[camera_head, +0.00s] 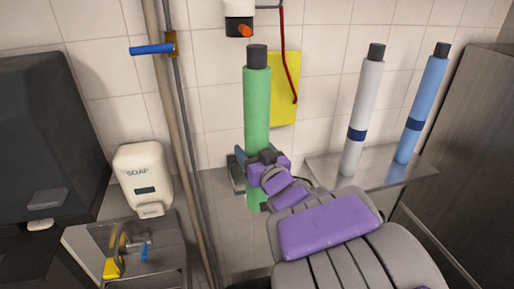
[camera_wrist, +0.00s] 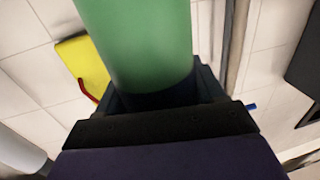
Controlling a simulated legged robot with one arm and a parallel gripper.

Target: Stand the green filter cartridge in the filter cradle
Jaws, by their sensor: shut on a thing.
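The green filter cartridge (camera_head: 257,105) is a long green cylinder with a dark top cap. It is upright, or nearly so, in front of the tiled wall. My gripper (camera_head: 260,160) is shut around its lower half, and its bottom end shows below the jaws. In the wrist view the green cartridge (camera_wrist: 140,45) passes between the fingers of my gripper (camera_wrist: 155,98). A small grey metal bracket (camera_head: 236,176) shows behind and left of the jaws, partly hidden. It may be the filter cradle. I cannot tell whether the cartridge touches it.
A white cartridge (camera_head: 365,105) and a blue cartridge (camera_head: 424,100) stand on a metal shelf (camera_head: 385,178) at right. A white-and-black fitting (camera_head: 239,18) hangs above the green cartridge. A vertical pipe (camera_head: 178,130) and soap dispenser (camera_head: 143,175) are at left.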

